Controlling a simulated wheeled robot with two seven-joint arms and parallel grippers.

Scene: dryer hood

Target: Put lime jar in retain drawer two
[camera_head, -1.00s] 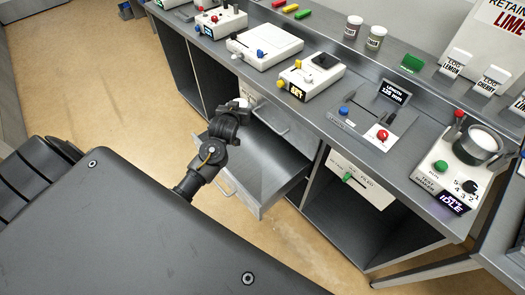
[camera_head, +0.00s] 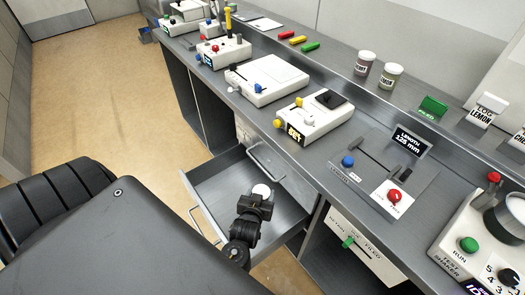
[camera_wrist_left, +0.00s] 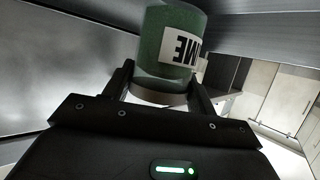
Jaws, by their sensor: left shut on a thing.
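The lime jar (camera_wrist_left: 172,45) is green with a white label reading "ME", part of its lettering hidden, and appears upside down in the left wrist view. My left gripper (camera_wrist_left: 160,90) is shut on it near its lid end. In the head view the jar's pale lid (camera_head: 262,190) shows at the tip of my left gripper (camera_head: 257,201), over the open drawer (camera_head: 215,183). I cannot tell whether the jar touches the drawer floor. No number shows on this drawer. My right gripper is not in view.
The drawer's pull handle (camera_head: 192,225) is on its outer front. Above it runs the counter with a yellow-knobbed SET device (camera_head: 318,115) and a length gauge (camera_head: 385,185). Two jars (camera_head: 365,62) stand on the back shelf.

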